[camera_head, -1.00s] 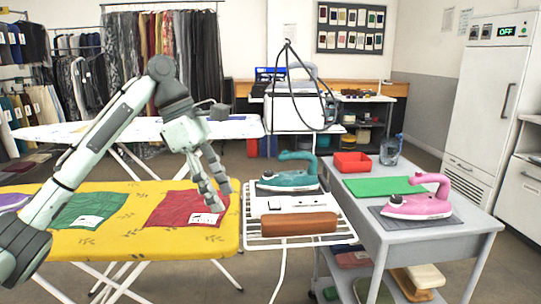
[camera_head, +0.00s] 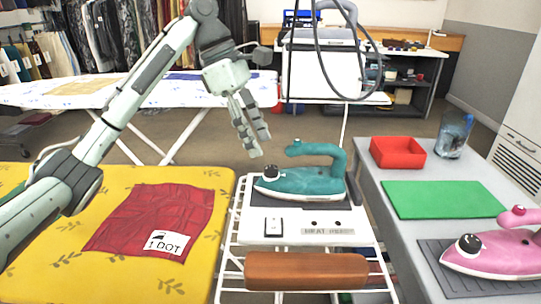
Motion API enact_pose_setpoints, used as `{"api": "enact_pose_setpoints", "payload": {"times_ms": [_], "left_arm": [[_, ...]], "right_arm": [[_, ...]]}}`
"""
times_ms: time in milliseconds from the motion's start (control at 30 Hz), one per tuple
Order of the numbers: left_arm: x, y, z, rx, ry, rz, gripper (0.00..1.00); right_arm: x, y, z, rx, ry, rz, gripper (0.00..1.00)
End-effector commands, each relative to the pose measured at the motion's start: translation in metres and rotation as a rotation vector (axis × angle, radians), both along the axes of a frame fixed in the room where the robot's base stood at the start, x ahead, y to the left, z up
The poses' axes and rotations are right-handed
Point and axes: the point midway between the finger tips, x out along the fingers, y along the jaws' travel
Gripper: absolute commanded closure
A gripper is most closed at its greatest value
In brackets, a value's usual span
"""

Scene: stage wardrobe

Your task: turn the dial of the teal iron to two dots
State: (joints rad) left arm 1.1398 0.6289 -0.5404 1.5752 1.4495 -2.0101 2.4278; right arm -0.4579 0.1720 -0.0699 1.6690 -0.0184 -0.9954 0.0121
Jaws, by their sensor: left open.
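The teal iron (camera_head: 305,181) rests on the white heat-rest unit (camera_head: 290,222) on a wire rack in the middle of the head view. Its nose points left, and its dark handle-side dial (camera_head: 271,172) sits near the nose; the dots on the dial are too small to read. My left gripper (camera_head: 256,146) is open and empty, pointing down, above and a little left of the iron's nose, apart from it. My right gripper is out of view.
A pink iron (camera_head: 500,254) stands on a dark mat on the grey table at right, with a green cloth (camera_head: 443,199), a red tray (camera_head: 398,152) and a jug (camera_head: 454,135). A brown roll (camera_head: 305,271) lies in front. A red cloth labelled "1 DOT" (camera_head: 155,222) lies on the yellow board.

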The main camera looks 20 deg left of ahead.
Motion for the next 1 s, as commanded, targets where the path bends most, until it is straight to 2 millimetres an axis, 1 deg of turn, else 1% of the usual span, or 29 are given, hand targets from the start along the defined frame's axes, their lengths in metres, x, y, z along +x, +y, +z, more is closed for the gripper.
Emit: {"api": "enact_pose_setpoints", "payload": {"times_ms": [33,100,200,300,433,700,1000], "left_arm": [[0.0,-0.004,-0.011,-0.002,0.003,-0.002,0.53],[0.0,-0.009,-0.021,-0.001,0.001,-0.002,0.53],[0.001,-0.014,-0.035,-0.001,0.0,-0.001,0.53],[0.001,-0.018,-0.045,0.0,0.0,0.0,0.53],[0.002,-0.021,-0.051,-0.001,0.0,0.0,0.53],[0.002,-0.022,-0.053,-0.001,-0.001,0.0,0.53],[0.002,-0.022,-0.052,-0.001,-0.001,0.0,0.9]], "right_arm": [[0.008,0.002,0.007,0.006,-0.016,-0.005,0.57],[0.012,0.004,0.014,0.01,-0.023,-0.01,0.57],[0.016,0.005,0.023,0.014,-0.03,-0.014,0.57],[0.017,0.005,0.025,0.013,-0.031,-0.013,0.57],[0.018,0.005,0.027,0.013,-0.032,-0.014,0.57],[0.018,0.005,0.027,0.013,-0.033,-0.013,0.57],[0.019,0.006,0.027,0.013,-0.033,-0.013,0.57]]}}
